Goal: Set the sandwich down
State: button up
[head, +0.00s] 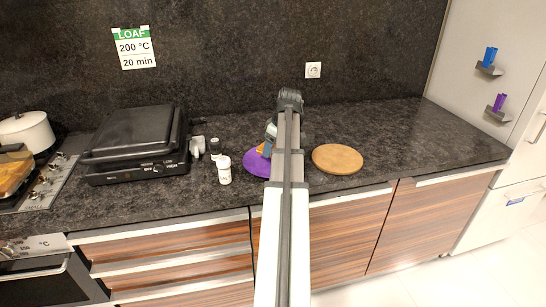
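My gripper (267,144) is over the purple plate (253,167) on the dark counter, mostly hidden behind my own arm. A small orange-brown piece, perhaps the sandwich (261,149), shows at the gripper's lower left end, above or on the plate. I cannot tell whether it touches the plate, or whether the fingers are shut on it. The right part of the plate is hidden by my arm.
A round wooden board (338,159) lies bare right of my arm. A white jar (224,169) and small shakers (215,148) stand left of the plate. A black contact grill (137,144) is farther left. The counter's right end is clear.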

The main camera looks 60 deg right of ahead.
jog(key=shift+f, duration=2.15)
jog(key=shift+f, duration=0.15)
jog(key=o, duration=1.1)
jog(key=shift+c, duration=0.2)
jog(key=v, duration=1.2)
